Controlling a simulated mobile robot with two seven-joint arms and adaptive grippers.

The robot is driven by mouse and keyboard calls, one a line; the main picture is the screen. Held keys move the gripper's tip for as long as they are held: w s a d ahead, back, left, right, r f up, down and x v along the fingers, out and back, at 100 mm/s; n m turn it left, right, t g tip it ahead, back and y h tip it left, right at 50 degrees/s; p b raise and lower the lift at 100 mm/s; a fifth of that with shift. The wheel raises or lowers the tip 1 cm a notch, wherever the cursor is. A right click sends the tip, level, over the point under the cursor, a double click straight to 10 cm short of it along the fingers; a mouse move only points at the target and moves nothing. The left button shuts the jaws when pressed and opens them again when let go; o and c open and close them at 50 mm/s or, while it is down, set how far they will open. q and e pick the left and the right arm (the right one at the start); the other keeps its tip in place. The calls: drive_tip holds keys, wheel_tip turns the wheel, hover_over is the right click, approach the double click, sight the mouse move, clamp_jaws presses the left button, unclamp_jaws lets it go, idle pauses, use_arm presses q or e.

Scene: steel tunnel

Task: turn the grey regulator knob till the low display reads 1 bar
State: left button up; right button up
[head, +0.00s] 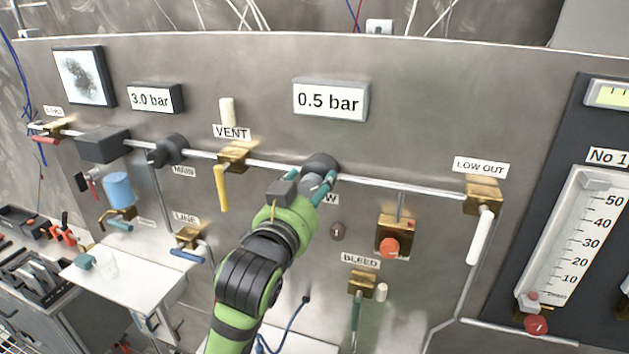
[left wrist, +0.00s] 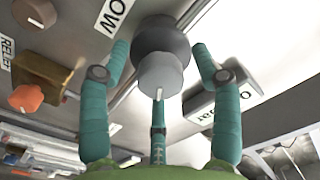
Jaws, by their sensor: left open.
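The grey regulator knob (left wrist: 160,75) sits on a dark round regulator body (left wrist: 160,35) in the left wrist view. The low display (head: 331,100) above reads 0.5 bar. My right gripper is in neither view.
Another display (head: 155,98) reads 3.0 bar. A yellow vent handle (head: 221,188) hangs left of my arm. An orange relief knob (head: 389,248) and a green bleed handle (head: 356,312) are at the right. A white low-out handle (head: 480,236) is farther right.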

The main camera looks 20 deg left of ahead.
use_arm(q)
drive_tip(key=shift+s, duration=0.2)
drive_tip(key=c, duration=1.1)
drive_tip(key=shift+r, duration=0.1)
drive_tip(key=shift+c, duration=0.2)
drive_tip(key=shift+m, duration=0.4)
drive_tip(key=m, duration=0.5)
drive_tip(key=shift+r, duration=0.15)
drive_tip(key=m, duration=0.5)
drive_tip(key=shift+m, duration=0.6)
